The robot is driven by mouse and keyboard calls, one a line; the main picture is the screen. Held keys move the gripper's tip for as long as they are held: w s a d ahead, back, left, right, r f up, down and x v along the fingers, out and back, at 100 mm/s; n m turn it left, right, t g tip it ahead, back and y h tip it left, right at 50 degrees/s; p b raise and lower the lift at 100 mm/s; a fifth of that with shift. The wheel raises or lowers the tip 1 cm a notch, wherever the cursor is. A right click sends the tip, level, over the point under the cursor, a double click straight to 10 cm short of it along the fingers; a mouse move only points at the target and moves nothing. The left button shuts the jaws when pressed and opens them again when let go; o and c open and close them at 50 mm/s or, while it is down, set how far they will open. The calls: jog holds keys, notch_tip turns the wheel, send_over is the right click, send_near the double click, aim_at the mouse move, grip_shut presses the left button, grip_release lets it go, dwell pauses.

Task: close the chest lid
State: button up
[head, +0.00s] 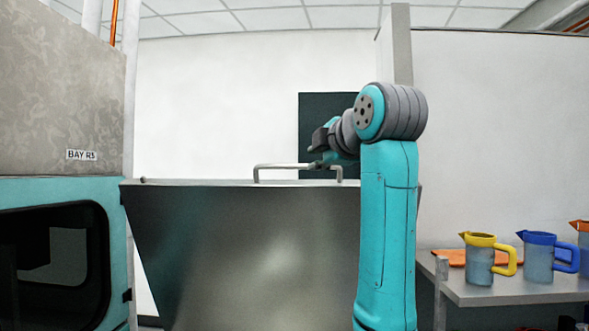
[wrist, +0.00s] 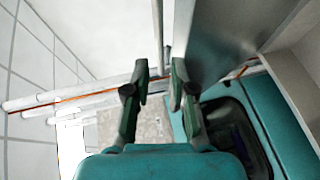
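The chest lid (head: 250,250) is a large grey metal panel standing raised in the head view, its lower right part hidden behind my arm. A pale bar handle (head: 298,166) runs along its top edge. My gripper (head: 318,148) is at the top edge, close to the handle's right part. In the wrist view my gripper (wrist: 160,72) has its two dark fingers apart. A thin grey bar, apparently the handle (wrist: 158,40), lines up with the gap between the fingertips. Whether it touches a finger I cannot tell. The lid's face (wrist: 222,40) shows just right of the fingers.
A teal machine with a dark window (head: 55,265) stands at the left beneath a grey cabinet marked BAY R3 (head: 75,100). At the right a shelf (head: 515,293) holds a yellow-rimmed jug (head: 480,262), a blue-rimmed jug (head: 540,260) and an orange-rimmed one.

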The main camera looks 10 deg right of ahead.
aim_at(302, 167)
jog(key=x, duration=1)
jog(key=shift+w, duration=0.2)
grip_shut()
